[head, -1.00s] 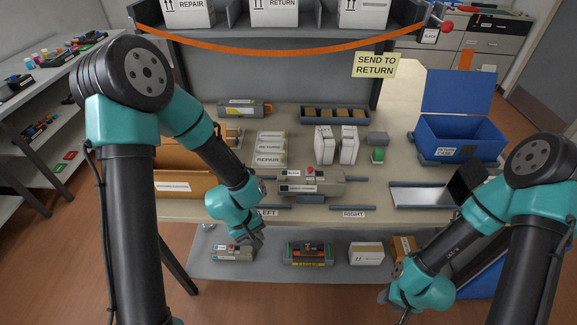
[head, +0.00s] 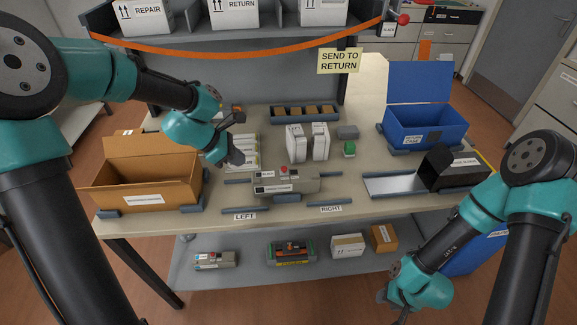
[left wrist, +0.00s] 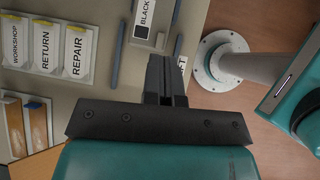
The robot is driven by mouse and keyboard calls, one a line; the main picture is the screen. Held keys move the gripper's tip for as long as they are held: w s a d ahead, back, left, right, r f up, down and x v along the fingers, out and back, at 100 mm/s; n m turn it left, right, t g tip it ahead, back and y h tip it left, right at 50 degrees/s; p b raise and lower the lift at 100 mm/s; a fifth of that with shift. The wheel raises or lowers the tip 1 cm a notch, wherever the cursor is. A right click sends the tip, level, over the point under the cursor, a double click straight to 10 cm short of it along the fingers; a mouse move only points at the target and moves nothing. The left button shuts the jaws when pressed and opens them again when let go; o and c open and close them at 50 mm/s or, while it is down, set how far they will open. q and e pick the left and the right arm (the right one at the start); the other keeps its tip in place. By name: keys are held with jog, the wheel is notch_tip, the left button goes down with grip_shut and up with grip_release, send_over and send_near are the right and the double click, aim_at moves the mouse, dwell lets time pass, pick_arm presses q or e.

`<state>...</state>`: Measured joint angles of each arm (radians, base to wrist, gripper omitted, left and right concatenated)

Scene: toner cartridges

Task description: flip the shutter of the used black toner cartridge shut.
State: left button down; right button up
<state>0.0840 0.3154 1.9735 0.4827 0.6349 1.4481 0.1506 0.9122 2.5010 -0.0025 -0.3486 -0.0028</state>
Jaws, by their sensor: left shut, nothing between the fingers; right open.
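The black toner cartridge (head: 300,183), a grey-beige block with a dark label and a small red part on top, lies mid-table between blue-grey rails. One end of it shows at the top of the left wrist view (left wrist: 150,22). I cannot make out its shutter's position. My left gripper (head: 237,158) is shut and empty, above the table to the left of the cartridge and apart from it. Its closed fingers also show in the left wrist view (left wrist: 166,72). My right gripper (head: 384,297) is low at the front right, away from the cartridge; it is open.
An open cardboard box (head: 150,185) stands left, a blue open bin (head: 425,128) at back right, and a black box with a metal chute (head: 395,185) at right. White boxes (head: 307,142) stand behind the cartridge. Label pads (head: 243,152) lie beneath my left gripper. A lower shelf (head: 340,270) holds other items.

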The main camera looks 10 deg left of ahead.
pick_arm(q)
jog(key=shift+w+a+r+n, duration=0.15)
jog(key=shift+w+r+n, duration=0.5)
jog(key=shift+w+n, duration=0.1)
send_near(283, 172)
notch_tip(283, 172, down, 4)
jog(key=shift+a+r, duration=0.15)
jog(key=shift+a, duration=0.05)
jog(key=shift+w+d+f, duration=0.15)
jog(key=shift+w+d, duration=0.15)
jog(key=shift+d, duration=0.25)
jog(key=shift+w+d+f, duration=0.1)
jog(key=shift+w+d, duration=0.15)
jog(key=shift+d, duration=0.25)
jog(key=shift+w+d+f, duration=0.15)
jog(key=shift+w+d, duration=0.2)
jog(key=shift+d, duration=0.3)
